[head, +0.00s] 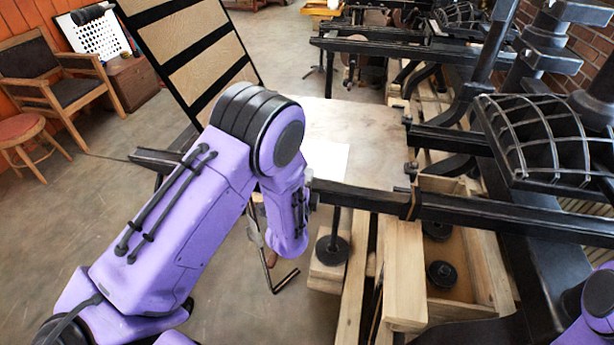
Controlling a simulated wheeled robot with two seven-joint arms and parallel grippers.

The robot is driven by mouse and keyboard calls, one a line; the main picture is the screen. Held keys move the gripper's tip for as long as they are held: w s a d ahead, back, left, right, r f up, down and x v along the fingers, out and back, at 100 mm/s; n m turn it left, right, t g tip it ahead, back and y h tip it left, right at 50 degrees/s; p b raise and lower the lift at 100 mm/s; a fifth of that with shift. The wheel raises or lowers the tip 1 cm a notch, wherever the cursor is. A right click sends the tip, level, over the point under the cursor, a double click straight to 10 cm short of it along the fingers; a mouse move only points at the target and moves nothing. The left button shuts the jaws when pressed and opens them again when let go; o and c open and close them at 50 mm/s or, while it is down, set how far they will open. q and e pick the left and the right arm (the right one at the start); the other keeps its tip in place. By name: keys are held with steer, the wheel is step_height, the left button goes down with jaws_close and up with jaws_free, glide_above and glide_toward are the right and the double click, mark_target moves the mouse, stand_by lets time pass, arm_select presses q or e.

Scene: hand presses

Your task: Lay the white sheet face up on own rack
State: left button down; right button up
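A white sheet (326,160) lies flat on the pale bed plate (375,130) of the hand press, at its near left part. My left arm (190,215) reaches up from the lower left and bends down beside the plate's left edge, covering part of the sheet's left side. My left gripper is hidden by the forearm or too small to make out, so I cannot tell whether it is open or touches the sheet. My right arm (600,300) shows only at the lower right edge; its gripper is out of view. I cannot tell for certain which thing is the sheet's rack.
A hinged black frame with tan panels (205,70) stands tilted behind my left arm. Black press rails (480,212) cross at the right, above an open wooden box (455,265). A white dotted panel (100,38), a chair (62,85) and a stool (28,135) stand back left.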

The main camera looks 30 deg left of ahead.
arm_select(q)
steer(key=s+d+r+p, duration=0.1)
steer(key=s+r+p, duration=0.4)
steer(key=s+r, duration=0.1)
steer(key=shift+s+d, duration=0.35)
steer(key=shift+s, duration=0.1)
stand_by(0.5)
steer(key=shift+f, duration=0.1)
